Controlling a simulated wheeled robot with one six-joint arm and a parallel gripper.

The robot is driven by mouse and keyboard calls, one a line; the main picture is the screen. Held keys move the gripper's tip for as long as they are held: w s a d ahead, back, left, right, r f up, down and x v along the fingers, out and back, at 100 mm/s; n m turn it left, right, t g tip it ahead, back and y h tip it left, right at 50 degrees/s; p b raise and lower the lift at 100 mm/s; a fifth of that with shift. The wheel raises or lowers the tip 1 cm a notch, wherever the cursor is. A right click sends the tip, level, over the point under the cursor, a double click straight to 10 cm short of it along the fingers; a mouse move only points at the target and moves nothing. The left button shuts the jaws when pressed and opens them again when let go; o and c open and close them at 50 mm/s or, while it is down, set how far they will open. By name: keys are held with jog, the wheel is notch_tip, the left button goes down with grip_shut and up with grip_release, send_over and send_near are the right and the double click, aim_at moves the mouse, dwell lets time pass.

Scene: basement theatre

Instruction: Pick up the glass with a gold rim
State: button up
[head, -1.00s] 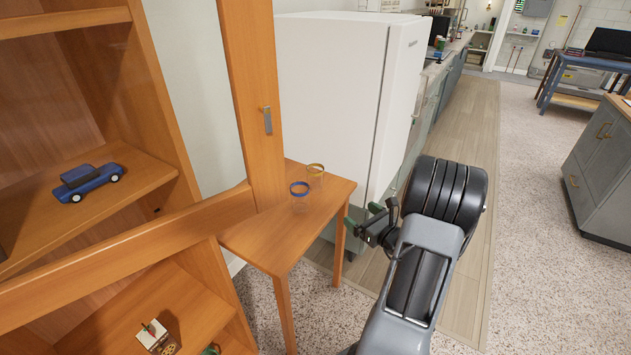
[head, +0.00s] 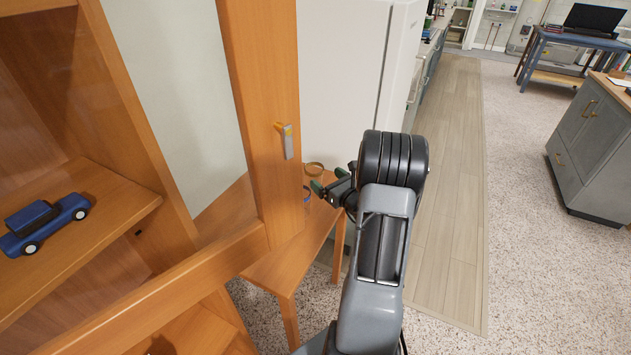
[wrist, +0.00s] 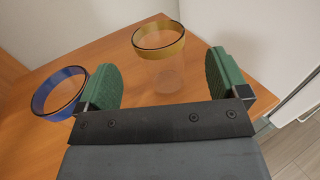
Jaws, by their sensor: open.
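The glass with a gold rim (wrist: 160,51) is clear with a gold band at its top. In the wrist view it stands upright between and beyond my fingers, not gripped. In the head view the gold-rimmed glass (head: 314,168) is just behind my gripper (head: 329,180), partly hidden. My gripper is open and empty, with its green finger pads spread apart in the wrist view (wrist: 161,66). A similar glass with a blue rim (wrist: 58,91) stands just left of my left finger. Both glasses are on a wooden table (head: 282,268).
A wooden cabinet's open door (head: 262,100) with a metal handle stands close left of the glasses and hides part of the table. A white refrigerator (head: 345,75) is behind. A blue toy car (head: 45,222) is on a shelf. Open floor (head: 520,230) lies to the right.

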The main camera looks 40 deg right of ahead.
aim_at(319, 174)
jog(key=shift+w+a+f, duration=0.15)
jog(key=shift+w, duration=1.65)
jog(key=shift+w+a+f, duration=0.1)
jog(key=shift+w, duration=1.65)
jog(key=c, duration=1.1)
